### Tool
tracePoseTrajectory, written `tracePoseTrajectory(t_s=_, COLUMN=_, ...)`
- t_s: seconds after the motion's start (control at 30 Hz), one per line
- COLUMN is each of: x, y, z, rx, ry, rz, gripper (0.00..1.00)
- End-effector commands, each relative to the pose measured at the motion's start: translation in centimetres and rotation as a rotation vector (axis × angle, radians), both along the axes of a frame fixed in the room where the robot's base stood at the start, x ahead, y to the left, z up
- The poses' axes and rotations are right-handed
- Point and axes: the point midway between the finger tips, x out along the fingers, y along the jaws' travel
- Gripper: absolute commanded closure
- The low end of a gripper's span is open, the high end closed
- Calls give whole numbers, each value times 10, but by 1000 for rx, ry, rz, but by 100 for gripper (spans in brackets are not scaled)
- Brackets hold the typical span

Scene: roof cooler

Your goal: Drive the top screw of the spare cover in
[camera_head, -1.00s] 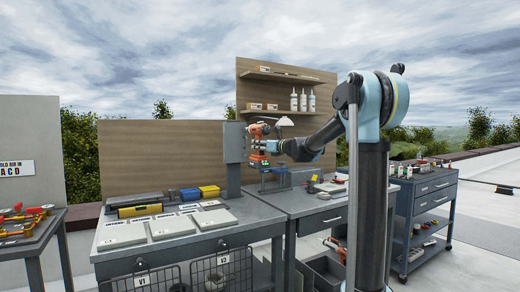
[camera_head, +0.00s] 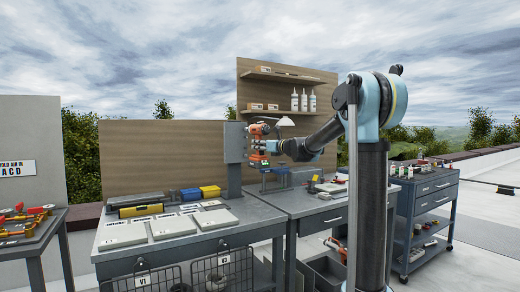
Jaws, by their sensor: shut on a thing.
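My gripper (camera_head: 274,146) is shut on an orange and black power driver (camera_head: 257,130) with a dark battery foot. The driver is held upright in front of a grey upright panel (camera_head: 234,143) on a post at the back of the workbench. Its nose points left toward the panel's right part and looks very close to it. The spare cover and its top screw are too small or hidden to make out, and I cannot tell whether the bit touches a screw.
Wooden shelves (camera_head: 285,76) with white bottles stand behind. A drawer cart (camera_head: 430,190) is at right, a tool table (camera_head: 35,232) at left.

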Motion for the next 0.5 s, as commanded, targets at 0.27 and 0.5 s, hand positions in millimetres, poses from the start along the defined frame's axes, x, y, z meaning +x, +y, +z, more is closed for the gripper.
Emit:
tracePoseTrajectory(t_s=0.27, x=2, y=1, z=1, rx=1, ry=0, rz=0, gripper=100)
tracePoseTrajectory(t_s=0.5, x=4, y=2, z=1, rx=1, ry=0, rz=0, gripper=100)
